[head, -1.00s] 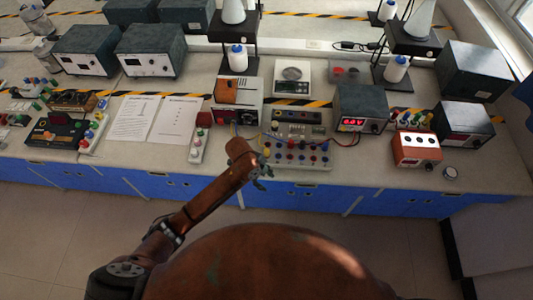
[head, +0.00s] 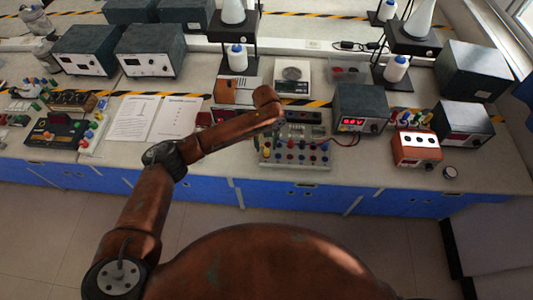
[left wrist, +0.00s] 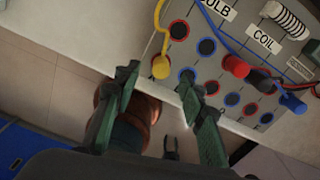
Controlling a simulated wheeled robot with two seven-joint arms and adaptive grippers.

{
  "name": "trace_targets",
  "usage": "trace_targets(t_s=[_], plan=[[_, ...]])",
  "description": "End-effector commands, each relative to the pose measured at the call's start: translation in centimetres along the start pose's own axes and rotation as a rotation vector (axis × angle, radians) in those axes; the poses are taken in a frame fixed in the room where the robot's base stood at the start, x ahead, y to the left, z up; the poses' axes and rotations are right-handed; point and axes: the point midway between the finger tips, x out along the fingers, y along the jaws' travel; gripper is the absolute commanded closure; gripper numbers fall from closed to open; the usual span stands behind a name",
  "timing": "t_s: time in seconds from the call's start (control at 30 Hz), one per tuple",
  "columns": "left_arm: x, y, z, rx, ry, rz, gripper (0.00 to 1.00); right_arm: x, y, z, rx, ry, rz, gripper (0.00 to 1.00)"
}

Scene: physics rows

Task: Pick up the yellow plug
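The yellow plug (left wrist: 160,67) is in the left wrist view, at the corner of the grey circuit board (left wrist: 220,55), with a yellow cable rising from it. The board is also in the head view (head: 295,165). My left gripper (left wrist: 158,85) shows as two dark green fingers spread apart, with nothing between them. The yellow plug appears just beyond the gap between the fingertips, not gripped. In the head view my left arm reaches over the board's back left, and its gripper is largely hidden by the arm.
A red plug (left wrist: 235,67) and a blue plug (left wrist: 292,103) stand on the board with cables. A power supply (head: 360,108) is right of the board. A red-orange box (head: 416,148) is farther right. Bench space in front of that supply is clear.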

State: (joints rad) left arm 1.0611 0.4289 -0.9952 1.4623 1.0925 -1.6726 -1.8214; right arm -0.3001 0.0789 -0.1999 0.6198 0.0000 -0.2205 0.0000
Motion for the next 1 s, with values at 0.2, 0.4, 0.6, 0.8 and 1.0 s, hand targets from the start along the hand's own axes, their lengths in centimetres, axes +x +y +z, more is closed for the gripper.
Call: trace_targets(t_s=[0.2,0.4,0.6,0.8,1.0], plan=[[2.3,-0.1,-0.1,-0.002,0.001,0.0,0.62,-0.1,0.1,0.0,-0.001,0.0,0.001,0.6],[4.9,-0.1,-0.1,-0.002,-0.002,-0.001,0.62,-0.1,0.2,0.1,-0.001,0.0,0.002,0.6],[5.0,-0.1,0.0,-0.002,-0.003,-0.002,0.62,-0.1,0.2,0.1,-0.001,0.0,0.002,0.6],[5.0,-0.1,-0.1,-0.002,-0.002,-0.002,0.74,-0.1,0.2,0.0,-0.001,0.0,0.002,0.6],[5.0,-0.1,-0.1,-0.002,-0.002,-0.001,0.88,-0.1,0.2,0.0,-0.001,0.0,0.002,0.6]])
